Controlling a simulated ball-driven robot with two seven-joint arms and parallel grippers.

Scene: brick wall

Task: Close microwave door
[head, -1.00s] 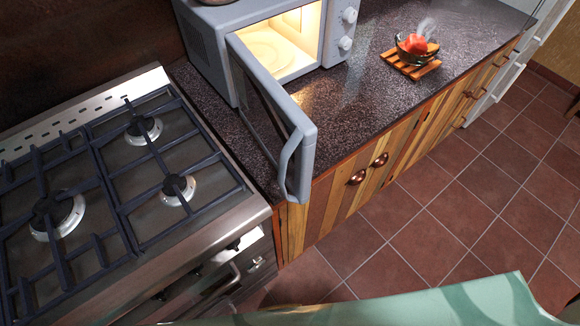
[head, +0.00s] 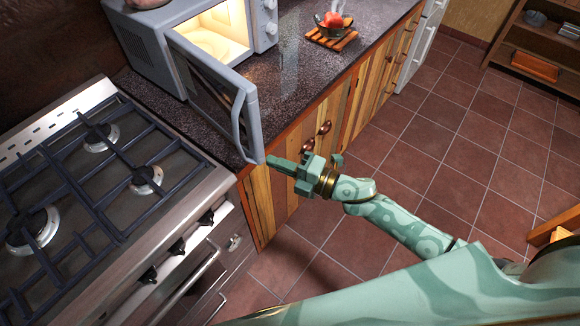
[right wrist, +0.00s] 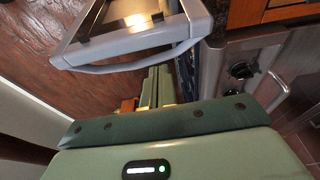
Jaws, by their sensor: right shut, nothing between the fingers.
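The grey microwave (head: 140,45) stands on the counter at the upper left of the head view, its lit inside showing. Its door (head: 200,88) stands wide open towards the front, with its handle (head: 240,127) at the free edge. My right gripper (head: 272,162) is shut and empty, its fingertips by the lower end of the handle. In the right wrist view the door (right wrist: 140,42) and handle (right wrist: 130,66) lie just beyond the fingers (right wrist: 158,82). I cannot tell whether they touch. My left gripper is out of view.
A gas stove (head: 110,190) stands left of the door, with knobs on its front. A bowl with red food (head: 331,22) sits on a wooden trivet (head: 332,40) on the dark counter (head: 300,75). Wooden cabinets (head: 335,108) lie below. The tiled floor at right is open.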

